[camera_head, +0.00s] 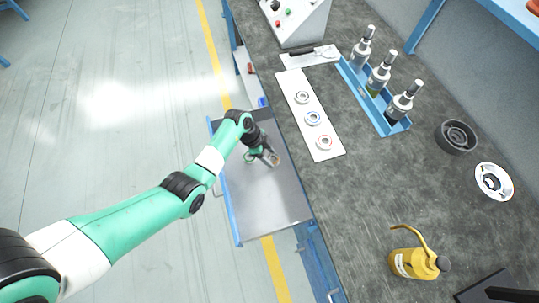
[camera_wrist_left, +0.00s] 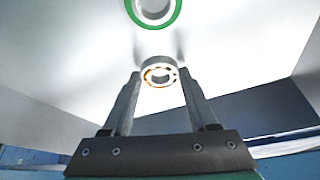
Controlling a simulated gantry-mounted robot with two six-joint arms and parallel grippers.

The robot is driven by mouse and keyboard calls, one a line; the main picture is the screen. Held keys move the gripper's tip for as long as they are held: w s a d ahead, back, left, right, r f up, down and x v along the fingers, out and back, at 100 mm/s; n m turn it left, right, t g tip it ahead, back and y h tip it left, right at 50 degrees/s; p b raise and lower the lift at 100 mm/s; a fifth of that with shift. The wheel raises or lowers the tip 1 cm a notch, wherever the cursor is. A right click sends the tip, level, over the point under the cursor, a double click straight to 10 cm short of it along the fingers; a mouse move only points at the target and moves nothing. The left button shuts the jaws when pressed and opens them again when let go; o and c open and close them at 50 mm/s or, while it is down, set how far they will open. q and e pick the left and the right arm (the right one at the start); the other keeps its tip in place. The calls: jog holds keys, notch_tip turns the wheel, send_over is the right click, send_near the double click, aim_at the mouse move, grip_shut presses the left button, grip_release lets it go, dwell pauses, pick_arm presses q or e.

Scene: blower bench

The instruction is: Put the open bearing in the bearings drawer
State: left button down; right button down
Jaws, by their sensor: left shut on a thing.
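The open bearing (camera_wrist_left: 158,63) is a small pale metal ring with brass-coloured parts showing inside it. My left gripper (camera_wrist_left: 158,78) is shut on it, one finger on each side. In the head view, my left gripper (camera_head: 271,159) is over the pulled-out bearings drawer (camera_head: 262,208), within its outline. A green-rimmed bearing (camera_wrist_left: 153,24) lies on the drawer floor beyond the held one; it also shows in the head view (camera_head: 249,157), beside the gripper. I cannot tell whether the held bearing touches the drawer floor. My right gripper is not in view.
The drawer's near part is clear.

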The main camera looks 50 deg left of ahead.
pick_arm(q)
jog(key=shift+c, duration=0.9)
grip_release()
jog(key=shift+f, duration=0.1)
jog(key=shift+r, duration=0.35)
jog(key=p+v, duration=0.7)
jog(key=v, duration=0.4)
jog(key=shift+s+a+r+p, duration=0.2)
jog(key=shift+p, duration=0.1)
